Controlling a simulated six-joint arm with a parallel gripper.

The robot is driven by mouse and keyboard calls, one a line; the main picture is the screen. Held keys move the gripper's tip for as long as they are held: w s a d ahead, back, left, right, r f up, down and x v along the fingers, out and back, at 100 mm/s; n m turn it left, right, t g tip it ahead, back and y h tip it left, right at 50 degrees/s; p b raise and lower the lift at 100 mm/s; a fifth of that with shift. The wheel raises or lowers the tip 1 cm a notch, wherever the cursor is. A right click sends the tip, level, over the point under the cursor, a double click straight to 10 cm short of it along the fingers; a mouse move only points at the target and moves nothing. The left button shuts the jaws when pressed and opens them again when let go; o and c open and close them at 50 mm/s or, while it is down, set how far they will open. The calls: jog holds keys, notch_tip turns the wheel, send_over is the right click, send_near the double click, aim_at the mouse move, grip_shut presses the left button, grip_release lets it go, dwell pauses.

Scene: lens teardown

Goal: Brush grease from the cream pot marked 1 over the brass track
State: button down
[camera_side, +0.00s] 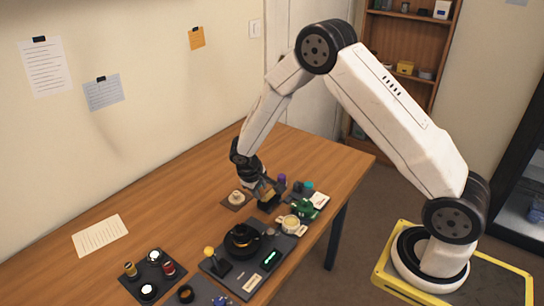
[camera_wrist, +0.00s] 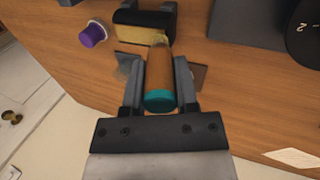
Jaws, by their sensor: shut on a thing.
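My gripper (camera_wrist: 159,72) is shut on a brush with a wooden handle and a teal end (camera_wrist: 160,100). Its bristle end is hard to make out against a black block with a pale yellow front (camera_wrist: 142,36) beyond it. In the side view my gripper (camera_side: 266,194) is low over the back of the work area. A cream pot (camera_side: 290,223) stands on a dark pad to its front right; no number is readable on it. Another pale pot (camera_side: 237,197) sits on a brown mat to its left. I cannot pick out the brass track.
A black ring-shaped part (camera_side: 241,241) sits on the dark work tray, near a yellow-knobbed stick (camera_side: 209,252). A green item (camera_side: 304,208) stands behind the cream pot. A purple-topped pot (camera_wrist: 93,34) is near my gripper. Small jars stand at front left. The table's left side is mostly clear.

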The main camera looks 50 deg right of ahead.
jog(key=shift+a+f, duration=0.1)
jog(key=shift+f, duration=0.1)
jog(key=shift+d+r, duration=0.25)
jog(key=shift+d, duration=3.25)
notch_tip(320, 180, up, 8)
jog(key=shift+a, duration=0.1)
jog(key=a+r, duration=0.1)
jog(key=r, duration=0.1)
jog(key=a+r, duration=0.2)
jog(key=shift+r, duration=0.1)
jog(key=shift+f, duration=2.55)
